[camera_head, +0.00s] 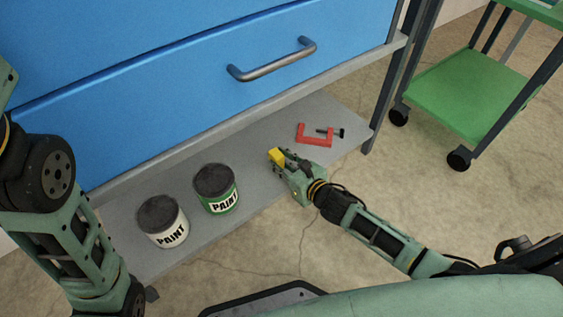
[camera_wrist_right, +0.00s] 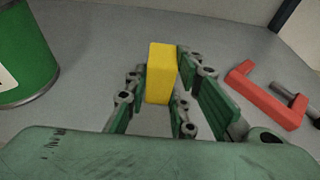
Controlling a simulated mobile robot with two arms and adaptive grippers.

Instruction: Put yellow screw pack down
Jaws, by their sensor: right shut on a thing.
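The yellow screw pack (camera_head: 276,156) is a small upright yellow block at the tip of my right gripper (camera_head: 283,160). In the right wrist view the pack (camera_wrist_right: 161,73) stands between the fingers of the right gripper (camera_wrist_right: 163,82), which is shut on it. The pack is over the grey lower shelf (camera_head: 262,185); I cannot tell whether its bottom touches the shelf. My left arm shows at the left edge of the head view, but its gripper is out of view.
A green paint can (camera_head: 216,189) and a white paint can (camera_head: 163,221) stand left of the pack. A red clamp (camera_head: 316,137) lies to its right. Blue drawers with a metal handle (camera_head: 272,61) rise behind the shelf. A green cart (camera_head: 470,92) stands far right.

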